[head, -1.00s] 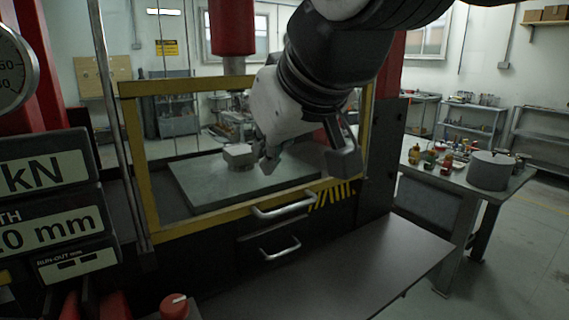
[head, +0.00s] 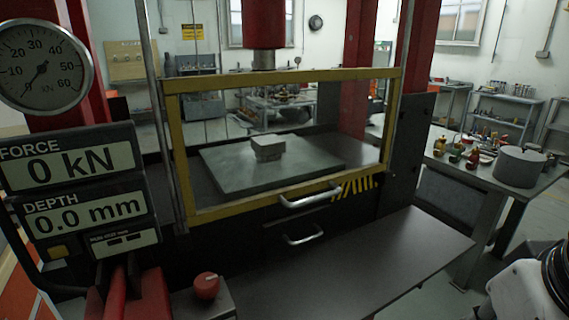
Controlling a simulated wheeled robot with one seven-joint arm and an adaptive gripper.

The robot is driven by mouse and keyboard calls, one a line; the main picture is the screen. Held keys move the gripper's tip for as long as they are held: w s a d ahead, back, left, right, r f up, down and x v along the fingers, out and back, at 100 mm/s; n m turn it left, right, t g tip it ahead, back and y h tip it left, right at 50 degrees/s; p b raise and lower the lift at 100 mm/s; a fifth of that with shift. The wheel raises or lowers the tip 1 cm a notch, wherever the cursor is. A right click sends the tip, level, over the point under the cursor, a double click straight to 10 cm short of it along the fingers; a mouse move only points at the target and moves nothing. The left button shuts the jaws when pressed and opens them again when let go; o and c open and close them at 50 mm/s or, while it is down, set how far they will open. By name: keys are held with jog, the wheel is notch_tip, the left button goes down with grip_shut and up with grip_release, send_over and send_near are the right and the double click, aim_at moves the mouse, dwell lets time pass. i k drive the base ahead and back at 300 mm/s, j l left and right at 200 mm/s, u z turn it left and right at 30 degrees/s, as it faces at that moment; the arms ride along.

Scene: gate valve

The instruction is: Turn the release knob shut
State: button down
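The red round release knob (head: 206,286) sits on a small grey block at the bottom left of the head view, in front of the press. It has a pale mark on its top. Whether it is open or shut cannot be told. My gripper's fingers are out of the picture. Only a white and black part of my arm shows at the bottom right corner, well away from the knob.
A yellow-framed guard (head: 285,77) stands before the press plate (head: 225,178), which bears a grey block (head: 267,147). The display (head: 68,162) reads 0 kN and 0.0 mm. A dial gauge (head: 42,66) is above it. A bare dark shelf (head: 370,265) lies in front.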

aim_at(206, 286)
jog(key=u, duration=1.3)
jog(key=l, duration=0.2)
